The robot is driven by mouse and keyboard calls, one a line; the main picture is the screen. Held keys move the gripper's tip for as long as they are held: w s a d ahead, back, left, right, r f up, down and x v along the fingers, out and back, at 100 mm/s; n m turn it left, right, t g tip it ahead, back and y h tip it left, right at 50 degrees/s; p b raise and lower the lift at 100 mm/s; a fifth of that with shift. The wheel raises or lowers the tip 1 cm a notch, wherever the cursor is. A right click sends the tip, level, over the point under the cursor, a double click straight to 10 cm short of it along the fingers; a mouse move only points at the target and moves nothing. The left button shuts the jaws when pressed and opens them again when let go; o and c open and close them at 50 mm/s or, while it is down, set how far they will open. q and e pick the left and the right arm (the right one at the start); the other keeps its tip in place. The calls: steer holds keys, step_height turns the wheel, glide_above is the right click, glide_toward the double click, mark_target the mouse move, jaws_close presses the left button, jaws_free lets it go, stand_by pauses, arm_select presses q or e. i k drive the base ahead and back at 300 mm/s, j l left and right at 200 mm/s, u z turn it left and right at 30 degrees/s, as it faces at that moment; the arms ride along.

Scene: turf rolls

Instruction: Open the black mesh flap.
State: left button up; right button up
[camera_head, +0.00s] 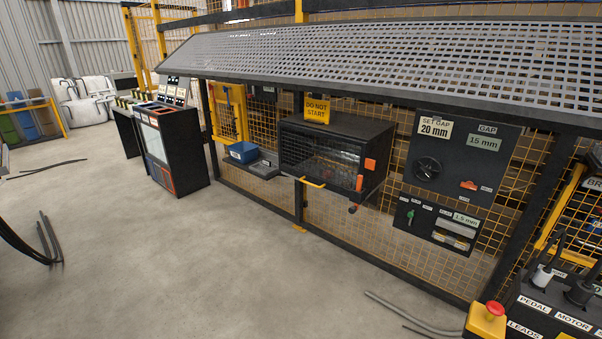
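A black box (362,134) is mounted on the yellow mesh fence. Its front is a dark see-through mesh flap (318,160), which looks closed. A yellow bar handle (313,183) sits at the flap's lower edge. An orange latch-like part (359,183) is at the flap's lower right, and an orange square (370,165) is on the box's right side. What lies behind the mesh is too dark to tell. Neither of my grippers is in view.
A grey perforated canopy (380,62) overhangs the box. A yellow "DO NOT START" sign (317,109) stands on top. A blue bin (243,152) is left of it, a dial panel (461,158) right. A red-button box (487,319) is at lower right. Open floor (200,260) lies in front.

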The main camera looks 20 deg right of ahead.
mark_target(311, 179)
steer(key=i+j+z, duration=0.1)
steer(key=i, duration=0.45)
steer(key=i+j+z, duration=0.15)
steer(key=i, duration=0.4)
steer(key=i+j+z, duration=0.1)
steer(key=i, duration=0.4)
steer(key=j, duration=0.1)
